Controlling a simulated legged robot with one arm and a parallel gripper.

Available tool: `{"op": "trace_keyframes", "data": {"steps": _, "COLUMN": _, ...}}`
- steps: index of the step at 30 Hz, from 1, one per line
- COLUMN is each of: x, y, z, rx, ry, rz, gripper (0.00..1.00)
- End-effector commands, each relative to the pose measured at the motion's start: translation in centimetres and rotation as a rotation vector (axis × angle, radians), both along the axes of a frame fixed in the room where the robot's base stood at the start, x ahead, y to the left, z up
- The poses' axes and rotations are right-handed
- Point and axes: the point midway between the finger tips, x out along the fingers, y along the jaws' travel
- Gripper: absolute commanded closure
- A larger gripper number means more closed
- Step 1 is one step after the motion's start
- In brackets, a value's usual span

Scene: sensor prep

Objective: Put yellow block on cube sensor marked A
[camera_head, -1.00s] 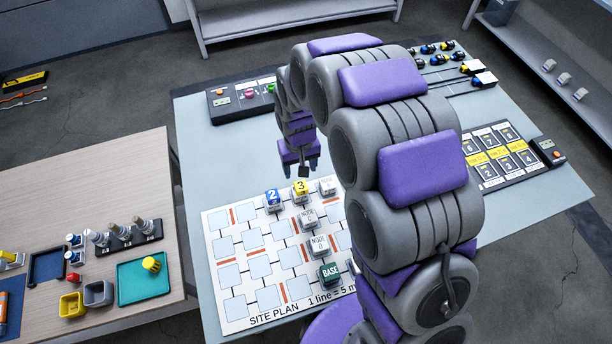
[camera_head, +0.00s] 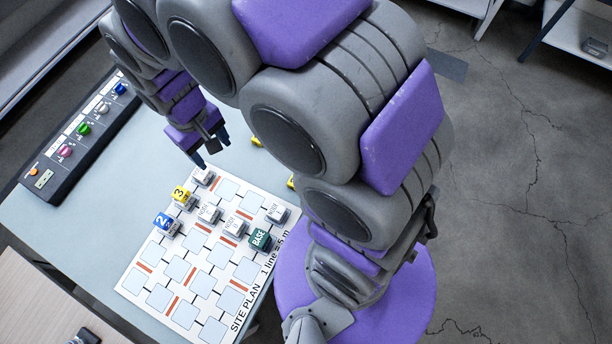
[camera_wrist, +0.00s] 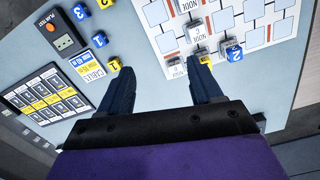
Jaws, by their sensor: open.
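A yellow block numbered 3 (camera_head: 182,196) sits on the upper left part of the site plan, beside a blue block numbered 2 (camera_head: 165,222); both seem to rest on pale cubes. In the wrist view, the yellow 3 block (camera_wrist: 206,60) is by my right fingertip. Several pale node cubes stand on the plan, one white cube (camera_head: 203,177) just below my gripper (camera_head: 212,153). Other yellow blocks (camera_head: 256,141) (camera_wrist: 113,64) lie beside the plan. My gripper (camera_wrist: 162,76) is open and empty above the table.
The site plan (camera_head: 160,298) also holds a green BASE cube (camera_head: 260,240). A button panel (camera_head: 75,140) lies along the table's left edge. The wrist view shows a dark panel of yellow and white labels (camera_wrist: 47,98) and a black device with an orange button (camera_wrist: 62,37).

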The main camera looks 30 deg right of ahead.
Motion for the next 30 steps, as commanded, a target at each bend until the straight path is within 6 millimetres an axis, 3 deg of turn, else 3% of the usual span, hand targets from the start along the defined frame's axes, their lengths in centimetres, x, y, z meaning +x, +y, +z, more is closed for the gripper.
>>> {"op": "trace_keyframes", "data": {"steps": 6, "x": -4.2, "y": -4.5, "z": 3.1, "rx": -0.006, "ry": 0.016, "rz": -0.085, "gripper": 0.35}}
{"op": "trace_keyframes", "data": {"steps": 15, "x": -11.1, "y": -9.3, "z": 5.7, "rx": -0.011, "ry": 0.048, "rz": -0.201, "gripper": 0.35}}
{"op": "trace_keyframes", "data": {"steps": 24, "x": -17.9, "y": -12.1, "z": 6.8, "rx": -0.013, "ry": 0.078, "rz": -0.305, "gripper": 0.35}}
{"op": "trace_keyframes", "data": {"steps": 30, "x": -20.0, "y": -12.6, "z": 6.9, "rx": -0.012, "ry": 0.087, "rz": -0.336, "gripper": 0.35}}
